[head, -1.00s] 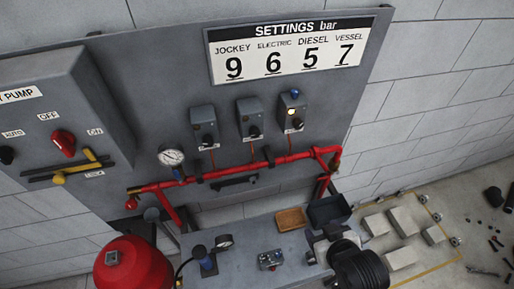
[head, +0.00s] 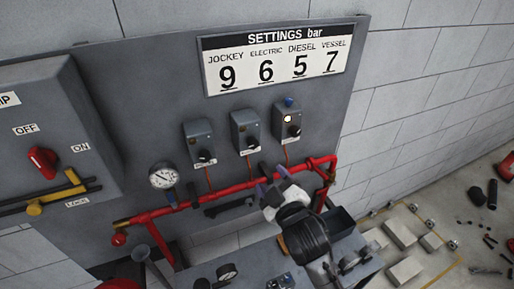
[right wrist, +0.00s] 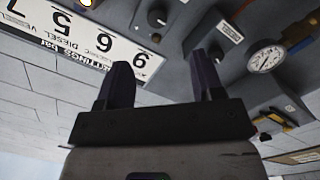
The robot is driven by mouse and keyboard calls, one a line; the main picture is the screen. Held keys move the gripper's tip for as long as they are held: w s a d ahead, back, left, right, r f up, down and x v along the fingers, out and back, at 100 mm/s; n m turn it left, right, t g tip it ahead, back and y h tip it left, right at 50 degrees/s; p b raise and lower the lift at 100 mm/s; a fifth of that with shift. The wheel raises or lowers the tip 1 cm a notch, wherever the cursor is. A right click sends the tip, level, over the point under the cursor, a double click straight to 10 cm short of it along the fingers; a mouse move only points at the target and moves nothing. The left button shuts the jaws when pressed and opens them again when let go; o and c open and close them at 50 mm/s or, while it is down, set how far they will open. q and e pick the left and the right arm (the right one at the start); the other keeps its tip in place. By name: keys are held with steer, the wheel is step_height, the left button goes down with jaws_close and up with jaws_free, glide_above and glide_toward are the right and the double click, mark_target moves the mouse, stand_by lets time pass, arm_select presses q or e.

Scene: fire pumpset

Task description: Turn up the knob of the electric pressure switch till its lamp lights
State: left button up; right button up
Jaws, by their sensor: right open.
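The electric pressure switch (head: 246,130) is the middle of three grey boxes on the panel. Its black knob (head: 251,145) is on the lower front, and its small lamp looks dark. The switch's knob also shows in the right wrist view (right wrist: 157,17), near the top edge. My right gripper (head: 271,178) is open and empty, in front of the red pipe, below and slightly right of the electric switch and apart from it. Its two dark fingers stand wide apart in the right wrist view (right wrist: 162,82). My left gripper is not in view.
The jockey switch (head: 200,143) stands left and the diesel switch (head: 287,121), with a lit lamp, right. A red pipe (head: 225,195) runs below them, with a gauge (head: 163,177) at left. The settings sign (head: 281,58) reads 6 for electric.

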mark_target(254, 145)
steer(key=shift+n, duration=0.6)
steer(key=x, duration=0.8)
steer(key=r+p+x, duration=0.1)
steer(key=x, duration=0.3)
steer(key=shift+w+a, duration=0.1)
steer(key=shift+w, duration=0.05)
steer(key=shift+w+a, duration=0.15)
steer(key=shift+w, duration=0.45)
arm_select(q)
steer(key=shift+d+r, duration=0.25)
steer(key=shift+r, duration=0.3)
arm_select(e)
steer(key=shift+w, duration=0.1)
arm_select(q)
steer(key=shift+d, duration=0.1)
arm_select(e)
steer(key=shift+c, duration=0.2)
